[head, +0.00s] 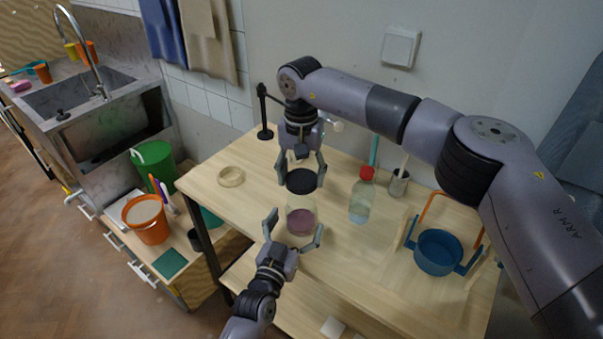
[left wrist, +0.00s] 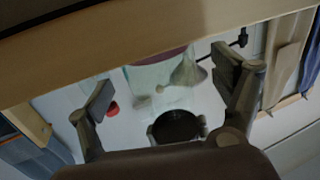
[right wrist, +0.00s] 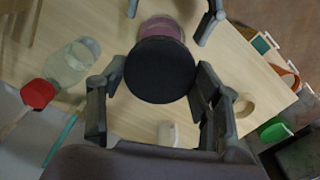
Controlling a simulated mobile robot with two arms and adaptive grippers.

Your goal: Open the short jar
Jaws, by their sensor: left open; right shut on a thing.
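The short jar (head: 301,220) is clear glass with purple contents and stands upright on the wooden table. Its round black lid (head: 301,183) is at the top, and it fills the middle of the right wrist view (right wrist: 160,70). My right gripper (head: 301,176) comes down from above and is shut on the lid, one finger on each side. I cannot tell whether the lid still touches the jar's rim. My left gripper (head: 296,229) is open on the near side, its fingers on either side of the jar's lower part. The left wrist view shows the lid (left wrist: 178,126) and glass between the spread fingers.
A bottle with a red cap (head: 359,204) stands right of the jar. Behind it is a grey cup (head: 398,184). A blue pot (head: 438,253) is at the right. A pale ring (head: 231,176) lies left, and a black stand (head: 264,115) is at the back.

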